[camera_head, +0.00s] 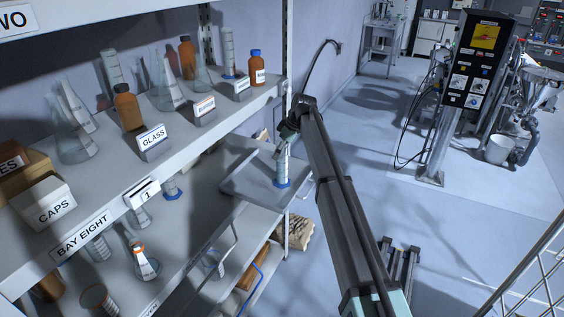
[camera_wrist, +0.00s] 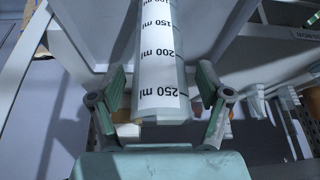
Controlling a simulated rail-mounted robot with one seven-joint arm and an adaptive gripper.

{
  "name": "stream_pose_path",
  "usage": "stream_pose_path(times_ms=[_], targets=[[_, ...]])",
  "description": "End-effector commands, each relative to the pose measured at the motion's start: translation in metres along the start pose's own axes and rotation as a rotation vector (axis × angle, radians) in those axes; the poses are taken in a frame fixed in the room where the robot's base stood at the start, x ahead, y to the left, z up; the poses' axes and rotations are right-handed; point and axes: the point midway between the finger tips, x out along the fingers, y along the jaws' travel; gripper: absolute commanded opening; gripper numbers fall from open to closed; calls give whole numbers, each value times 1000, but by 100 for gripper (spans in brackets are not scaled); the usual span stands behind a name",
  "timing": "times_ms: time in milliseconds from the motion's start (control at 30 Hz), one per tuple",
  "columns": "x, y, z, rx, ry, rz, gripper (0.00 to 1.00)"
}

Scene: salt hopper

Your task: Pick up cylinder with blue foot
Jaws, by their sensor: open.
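A clear graduated cylinder with a blue foot (camera_head: 282,168) stands upright on a grey tray-like shelf (camera_head: 240,186) beside the rack in the head view. In the wrist view the cylinder (camera_wrist: 162,60) shows its white scale from 150 to 250 ml, and its foot is out of frame. My gripper (camera_head: 288,130) is at the cylinder's upper end. In the wrist view my gripper (camera_wrist: 163,100) is open, with one finger on each side of the 250 ml end and a visible gap on both sides. The arm hides part of the head view around the gripper.
Another blue-footed cylinder (camera_head: 228,52) stands on the upper shelf among flasks and brown bottles. The GLASS label block (camera_head: 153,140) sits on that shelf's edge. A rack post (camera_head: 287,90) rises close left of my gripper. Open floor (camera_head: 400,215) lies to the right.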

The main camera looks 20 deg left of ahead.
Motion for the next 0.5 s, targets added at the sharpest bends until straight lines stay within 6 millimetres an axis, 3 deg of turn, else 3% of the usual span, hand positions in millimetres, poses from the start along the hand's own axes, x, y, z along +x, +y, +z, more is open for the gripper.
stream_pose_path(times_ms=[267,400,467,500], targets=[[5,0,0,-1,0,1,77],[5,0,0,0,0,1,27],[5,0,0,0,0,0,6],[5,0,0,0,0,0,0]])
